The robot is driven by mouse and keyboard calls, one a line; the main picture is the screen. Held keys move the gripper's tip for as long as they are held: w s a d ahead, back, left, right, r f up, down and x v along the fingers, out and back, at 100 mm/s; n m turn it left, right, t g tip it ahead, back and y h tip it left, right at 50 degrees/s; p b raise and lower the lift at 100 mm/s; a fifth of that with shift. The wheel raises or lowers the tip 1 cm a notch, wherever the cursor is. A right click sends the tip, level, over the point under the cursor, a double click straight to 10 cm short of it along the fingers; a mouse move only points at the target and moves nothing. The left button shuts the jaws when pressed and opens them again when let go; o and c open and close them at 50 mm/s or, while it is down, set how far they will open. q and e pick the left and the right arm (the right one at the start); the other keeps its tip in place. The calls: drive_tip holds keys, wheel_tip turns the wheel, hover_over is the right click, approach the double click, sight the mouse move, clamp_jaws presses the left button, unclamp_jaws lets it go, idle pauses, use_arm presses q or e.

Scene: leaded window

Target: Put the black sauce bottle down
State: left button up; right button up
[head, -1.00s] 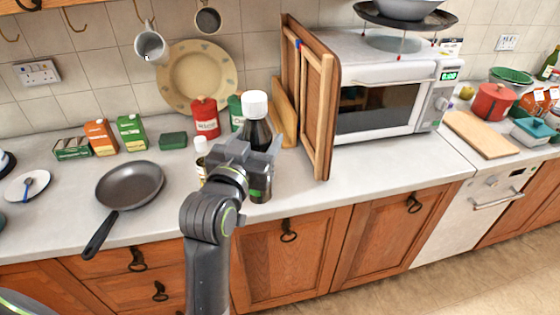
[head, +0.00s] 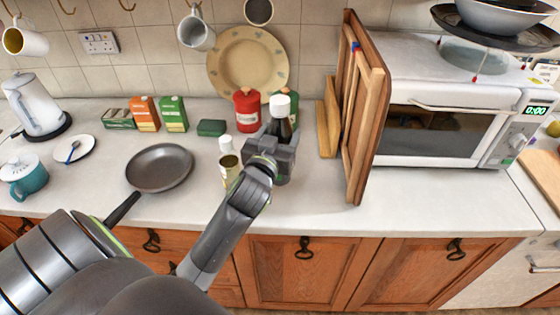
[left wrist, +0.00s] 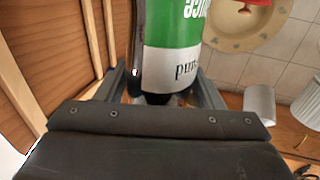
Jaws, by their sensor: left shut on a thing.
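The black sauce bottle (head: 290,127) is dark with a white cap and stands about upright in the head view. My left gripper (head: 282,150) is shut around its middle and hides most of its body. In the left wrist view the bottle (left wrist: 172,65) shows its green and white label between the two fingers. The bottle is over the worktop (head: 325,205), left of the wooden boards. Its base is hidden behind the gripper, so I cannot tell whether it touches the worktop. My right gripper is not in view.
A small white-capped bottle (head: 229,165) stands just left of the gripper. A red canister (head: 246,112) is behind it. Wooden boards (head: 365,120) lean by the microwave (head: 440,118). A frying pan (head: 160,168) lies left. The worktop's front right is clear.

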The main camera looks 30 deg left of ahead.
use_arm(q)
drive_tip(key=shift+f, duration=2.75)
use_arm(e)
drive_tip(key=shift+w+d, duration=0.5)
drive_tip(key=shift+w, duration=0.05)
use_arm(q)
drive_tip(key=shift+f, duration=0.1)
drive_tip(key=o, duration=1.4)
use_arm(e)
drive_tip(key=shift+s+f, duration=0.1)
